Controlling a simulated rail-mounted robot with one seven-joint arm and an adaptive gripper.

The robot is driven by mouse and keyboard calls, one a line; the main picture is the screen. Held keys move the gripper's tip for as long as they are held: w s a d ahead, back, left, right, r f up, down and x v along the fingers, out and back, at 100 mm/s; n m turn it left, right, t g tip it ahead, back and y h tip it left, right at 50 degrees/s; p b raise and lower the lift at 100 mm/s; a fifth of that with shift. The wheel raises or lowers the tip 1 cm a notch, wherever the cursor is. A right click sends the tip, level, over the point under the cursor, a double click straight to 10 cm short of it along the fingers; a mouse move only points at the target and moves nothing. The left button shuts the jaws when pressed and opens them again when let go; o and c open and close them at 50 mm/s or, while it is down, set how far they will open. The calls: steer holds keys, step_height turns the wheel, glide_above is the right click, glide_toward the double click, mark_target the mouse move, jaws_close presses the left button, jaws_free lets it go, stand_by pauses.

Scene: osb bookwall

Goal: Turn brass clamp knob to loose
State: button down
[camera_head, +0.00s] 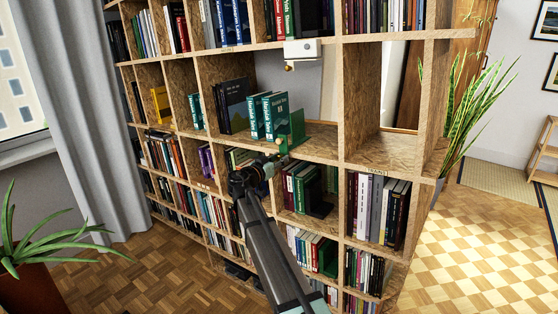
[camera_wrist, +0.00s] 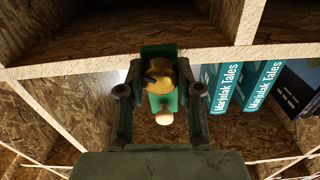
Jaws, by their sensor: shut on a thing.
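The brass clamp knob (camera_wrist: 160,75) has a dark mark on its face and sits on a green bookend clamp (camera_wrist: 165,50) at a shelf edge. The green bookend (camera_head: 292,127) stands beside teal books in the head view. A cream ball (camera_wrist: 164,117) shows on its front, and also in the head view (camera_head: 277,141). My gripper (camera_wrist: 160,88) has one finger on each side of the knob and is shut on it. In the head view my gripper (camera_head: 262,167) is just below the bookend, and the knob cannot be made out there.
Teal books (camera_head: 268,115) stand close beside the bookend; they show at right in the wrist view (camera_wrist: 243,85). The shelf bay to the right (camera_head: 385,148) is empty. Books fill the bays below. A white box (camera_head: 302,51) hangs under the shelf above.

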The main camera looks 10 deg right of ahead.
steer(key=shift+n+b, duration=0.3)
steer(key=shift+b, duration=0.15)
steer(key=shift+f+n+b, duration=0.15)
steer(key=shift+n+b, duration=0.75)
steer(key=shift+b, duration=0.05)
steer(key=n+b, duration=0.1)
steer(key=n, duration=0.1)
steer(key=shift+n+b, duration=0.3)
steer(key=shift+b, duration=0.1)
steer(key=n+b, duration=0.1)
steer(key=n, duration=0.1)
steer(key=shift+n, duration=0.4)
steer(key=n, duration=0.3)
steer(key=shift+r, duration=0.2)
steer(key=n+p, duration=0.1)
steer(key=n, duration=0.5)
steer(key=shift+r+n+p, duration=0.1)
steer(key=shift+n+p, duration=0.3)
steer(key=n+p, duration=0.2)
steer(key=n, duration=0.2)
steer(key=shift+n+p, duration=0.7)
steer(key=shift+n, duration=0.5)
steer(key=shift+f, duration=0.2)
